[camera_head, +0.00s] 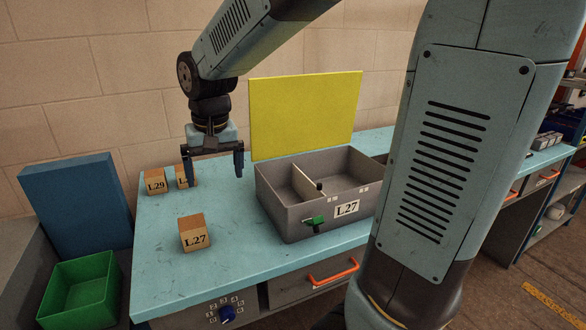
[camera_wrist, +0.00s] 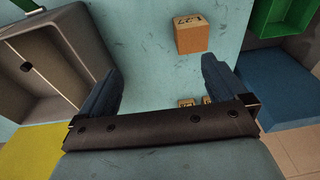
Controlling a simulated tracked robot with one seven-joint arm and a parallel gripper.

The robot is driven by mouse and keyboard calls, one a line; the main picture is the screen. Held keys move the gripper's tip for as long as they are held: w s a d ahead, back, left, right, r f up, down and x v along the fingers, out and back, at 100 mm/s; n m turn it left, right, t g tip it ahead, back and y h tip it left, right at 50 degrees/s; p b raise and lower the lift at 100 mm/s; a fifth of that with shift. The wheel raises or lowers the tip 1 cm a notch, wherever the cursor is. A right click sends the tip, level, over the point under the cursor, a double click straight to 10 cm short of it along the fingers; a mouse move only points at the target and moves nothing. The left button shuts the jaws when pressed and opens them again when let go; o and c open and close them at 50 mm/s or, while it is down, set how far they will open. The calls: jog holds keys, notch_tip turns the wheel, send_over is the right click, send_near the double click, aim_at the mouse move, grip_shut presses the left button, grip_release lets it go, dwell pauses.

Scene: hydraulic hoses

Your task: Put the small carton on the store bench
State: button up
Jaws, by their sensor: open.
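Three small cardboard cartons stand on the light-blue bench top (camera_head: 160,258). One marked L27 (camera_head: 194,236) is nearest the front; it also shows at the top of the wrist view (camera_wrist: 190,38). One marked L29 (camera_head: 155,183) stands at the back left. Beside it is another carton (camera_head: 181,180), its label partly hidden by my gripper's finger. My gripper (camera_head: 213,172) is open and empty, pointing down above the bench, right of the back cartons. In the wrist view, the gripper (camera_wrist: 161,72) has bare bench between its fingers. Which bench is the store bench, I cannot tell.
A grey divided bin (camera_head: 280,217) marked L27, with a green latch, stands right of the cartons. A yellow panel (camera_head: 305,112) rises behind it. A blue box (camera_head: 77,205) and green bin (camera_head: 82,290) are off the bench's left end. Another bench (camera_head: 548,158) continues at right.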

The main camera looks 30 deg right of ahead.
jog(key=s+d+r+t, duration=0.2)
jog(key=s+d, duration=0.4)
jog(key=s, duration=0.1)
jog(key=s+d+r+t, duration=0.1)
jog(key=s+d+r, duration=0.1)
jog(key=s+d, duration=0.3)
jog(key=s, duration=0.3)
jog(key=shift+s+d+r+t, duration=0.2)
jog(key=shift+d+r+t, duration=0.2)
